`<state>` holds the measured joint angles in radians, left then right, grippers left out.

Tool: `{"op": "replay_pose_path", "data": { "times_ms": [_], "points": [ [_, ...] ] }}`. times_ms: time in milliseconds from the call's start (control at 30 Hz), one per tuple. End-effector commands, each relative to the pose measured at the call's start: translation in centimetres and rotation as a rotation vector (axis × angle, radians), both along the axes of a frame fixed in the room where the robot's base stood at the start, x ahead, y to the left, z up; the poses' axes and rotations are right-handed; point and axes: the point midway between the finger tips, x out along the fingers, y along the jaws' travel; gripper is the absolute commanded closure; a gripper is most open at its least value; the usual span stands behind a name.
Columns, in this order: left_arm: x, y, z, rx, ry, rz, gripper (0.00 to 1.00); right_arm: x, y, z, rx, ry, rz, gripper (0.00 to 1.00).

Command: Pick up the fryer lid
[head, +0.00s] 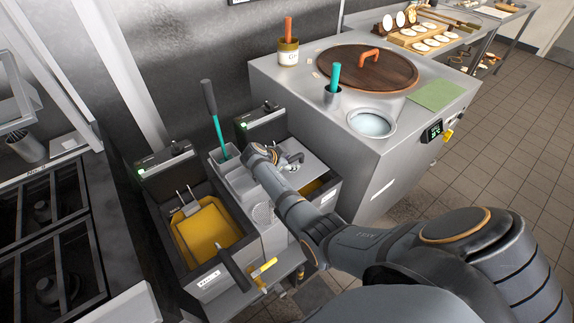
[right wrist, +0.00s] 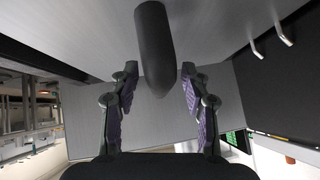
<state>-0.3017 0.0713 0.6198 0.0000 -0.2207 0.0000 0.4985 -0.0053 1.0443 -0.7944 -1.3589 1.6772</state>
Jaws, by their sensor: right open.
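The fryer lid (head: 312,176) is a flat grey metal cover on the right-hand fryer vat in the head view. My right gripper (head: 292,160) is above this lid, with my forearm hiding part of it. In the right wrist view, my right gripper (right wrist: 158,92) is open, its two purple-padded fingers spread apart. A dark rounded bar (right wrist: 157,45), which looks like a handle, reaches down between the fingers, with gaps on both sides. A broad grey metal surface (right wrist: 150,120) lies behind it. My left gripper is not in view.
The left fryer vat (head: 203,232) is open, with a basket and yellow oil. A stove (head: 55,235) is at left.

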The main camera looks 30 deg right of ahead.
Motion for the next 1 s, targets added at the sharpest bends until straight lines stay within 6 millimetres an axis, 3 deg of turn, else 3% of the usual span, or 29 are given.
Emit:
{"op": "replay_pose_path", "data": {
  "times_ms": [33, 367, 1000],
  "points": [
    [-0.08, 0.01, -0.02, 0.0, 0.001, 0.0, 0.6, -0.01, 0.01, 0.0, 0.0, 0.0, 0.0, 0.56],
    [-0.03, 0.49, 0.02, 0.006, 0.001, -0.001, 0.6, -0.02, 0.04, 0.01, 0.0, 0.001, 0.001, 1.0],
    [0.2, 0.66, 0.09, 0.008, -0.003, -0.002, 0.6, 0.13, 0.02, 0.84, -0.002, -0.004, 0.001, 1.0]
  ]
}}
